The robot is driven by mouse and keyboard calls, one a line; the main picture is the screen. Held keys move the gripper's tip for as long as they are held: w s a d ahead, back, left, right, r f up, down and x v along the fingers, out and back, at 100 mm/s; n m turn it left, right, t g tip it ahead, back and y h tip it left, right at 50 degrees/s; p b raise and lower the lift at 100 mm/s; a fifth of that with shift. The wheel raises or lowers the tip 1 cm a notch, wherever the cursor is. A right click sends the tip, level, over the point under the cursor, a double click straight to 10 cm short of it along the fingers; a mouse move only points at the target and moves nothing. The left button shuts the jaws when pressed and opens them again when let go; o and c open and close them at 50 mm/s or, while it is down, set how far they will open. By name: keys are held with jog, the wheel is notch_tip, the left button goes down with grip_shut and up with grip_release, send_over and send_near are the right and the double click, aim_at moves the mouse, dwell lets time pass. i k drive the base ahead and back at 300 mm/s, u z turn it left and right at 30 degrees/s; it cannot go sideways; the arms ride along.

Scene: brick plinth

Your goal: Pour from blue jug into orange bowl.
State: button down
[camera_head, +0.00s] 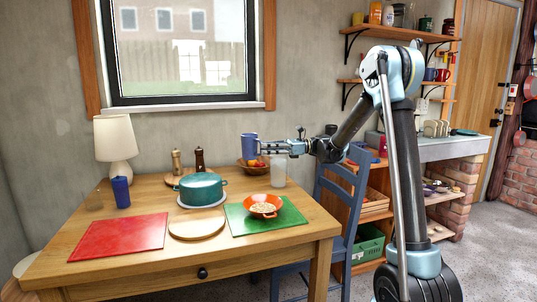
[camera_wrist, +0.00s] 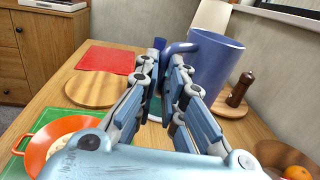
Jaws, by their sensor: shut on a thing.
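My gripper (camera_head: 266,147) is shut on the blue jug (camera_head: 249,145) and holds it above the back of the table. In the wrist view, my gripper's fingers (camera_wrist: 167,82) close around the handle of the blue jug (camera_wrist: 214,68). The jug looks roughly upright, and its inside is hidden. The orange bowl (camera_head: 263,213) sits on a green mat (camera_head: 236,221), in front of and below the jug. It holds something pale. It also shows at the lower left of the wrist view (camera_wrist: 35,152).
A teal pot (camera_head: 202,188), a frosted jar (camera_head: 278,173) and a fruit bowl (camera_head: 245,169) stand near the bowl. A round board (camera_head: 197,228), red mat (camera_head: 120,237), blue cup (camera_head: 121,192), lamp (camera_head: 115,140) and mills (camera_head: 199,160) are on the table. A blue chair (camera_head: 345,197) stands right.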

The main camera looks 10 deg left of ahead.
aim_at(260, 206)
jog(key=u, duration=0.65)
jog(key=k, duration=0.8)
jog(key=z, duration=0.65)
